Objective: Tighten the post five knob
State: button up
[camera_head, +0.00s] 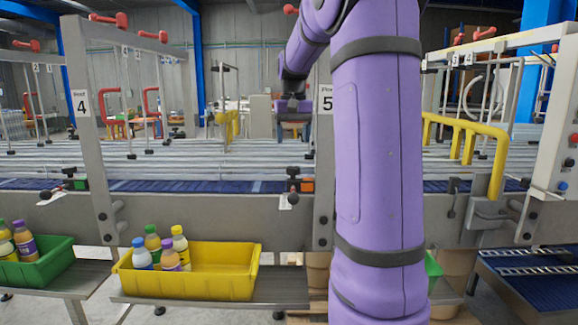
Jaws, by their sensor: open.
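Post five (325,140) carries a "5" label and stands just left of my arm, which hides part of it. A small black knob (293,172) sits on the rail beside this post, next to an orange block (307,185), with a white tag hanging below. My gripper (293,116) is at the end of my purple arm, above and apart from the knob in the picture. It is open and holds nothing that I can see. Its fingers are small and hard to make out.
Post four (85,130) stands left, with a black knob (45,197) and green block (80,184). A yellow bin (215,285) and a green bin (45,265) hold bottles below the conveyor rail. A yellow guard rail (470,128) stands to the right.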

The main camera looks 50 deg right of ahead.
aim_at(293, 167)
notch_tip(293, 167, down, 8)
jog(key=shift+f, duration=0.25)
jog(key=c, duration=0.9)
